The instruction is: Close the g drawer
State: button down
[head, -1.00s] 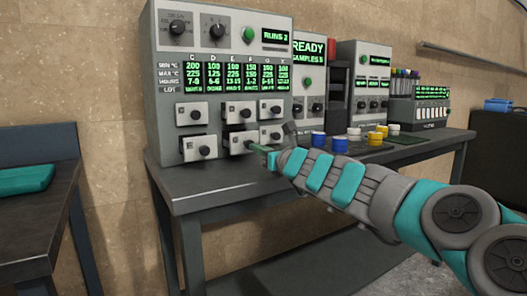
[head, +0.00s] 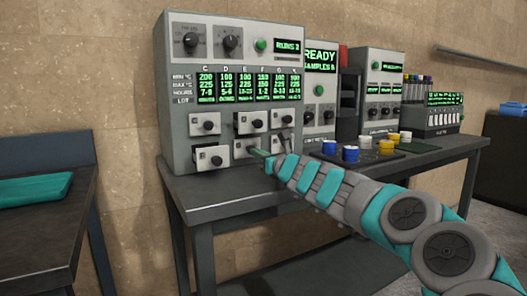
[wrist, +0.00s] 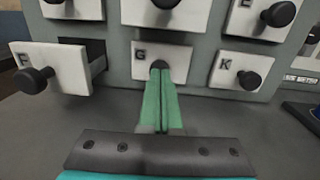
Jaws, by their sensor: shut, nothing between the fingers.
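The G drawer (wrist: 143,70) has a white front with a dark knob (wrist: 161,65) and is straight ahead in the wrist view. It looks flush or nearly so, with no dark gap above its front. In the head view the G drawer (head: 240,147) is in the middle of the lower row, partly hidden by my gripper. My gripper (wrist: 161,78) is shut and empty. Its green fingertips are at the knob of the G drawer, overlapping its lower part; I cannot tell whether they touch. It also shows in the head view (head: 259,153).
The F drawer (wrist: 55,62) stands pulled out to the left, with its dark inside showing. The grey table (head: 215,197) is clear in front of the cabinet (head: 185,85). Blue, yellow and white pots stand on a mat further right.

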jog(key=shift+r, duration=0.3)
jog(key=shift+d, duration=0.1)
